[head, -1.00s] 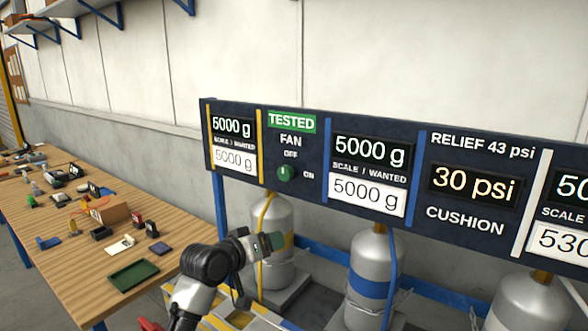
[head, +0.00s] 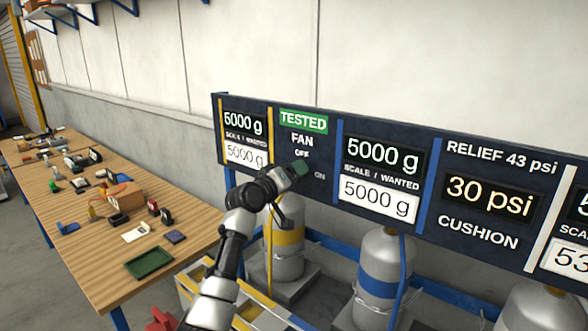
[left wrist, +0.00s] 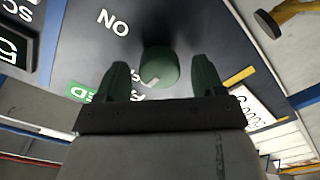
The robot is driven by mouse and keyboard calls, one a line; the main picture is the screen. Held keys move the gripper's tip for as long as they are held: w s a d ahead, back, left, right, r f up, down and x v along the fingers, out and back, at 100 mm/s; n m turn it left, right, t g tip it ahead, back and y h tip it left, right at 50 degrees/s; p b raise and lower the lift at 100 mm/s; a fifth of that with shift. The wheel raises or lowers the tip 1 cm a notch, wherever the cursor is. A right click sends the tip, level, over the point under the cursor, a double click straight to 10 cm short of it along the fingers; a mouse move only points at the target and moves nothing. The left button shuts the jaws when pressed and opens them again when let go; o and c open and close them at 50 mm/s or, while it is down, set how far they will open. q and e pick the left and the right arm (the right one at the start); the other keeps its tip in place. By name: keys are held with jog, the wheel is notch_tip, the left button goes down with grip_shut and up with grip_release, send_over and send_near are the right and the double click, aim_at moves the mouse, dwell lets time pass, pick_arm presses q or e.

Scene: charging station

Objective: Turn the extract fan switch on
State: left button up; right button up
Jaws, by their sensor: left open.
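The fan switch is a round green knob (left wrist: 160,66) on the dark panel, seen in the left wrist view. Its white mark points toward the FAN lettering, away from the ON label (left wrist: 113,22). In the head view the knob is hidden behind my left gripper (head: 298,170), which is raised in front of the panel below the OFF label (head: 302,154). In the left wrist view the open green fingers (left wrist: 162,78) lie on either side of the knob. I cannot tell whether they touch it. My right gripper is not in view.
The panel (head: 392,137) carries scale displays and a cushion display reading 30 psi. Grey cylinders (head: 380,275) stand below it. A wooden table (head: 95,245) with a green tray (head: 149,262) and small items is on the left.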

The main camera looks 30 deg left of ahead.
pick_arm(q)
jog(key=shift+w, duration=0.35)
jog(key=shift+w, duration=0.1)
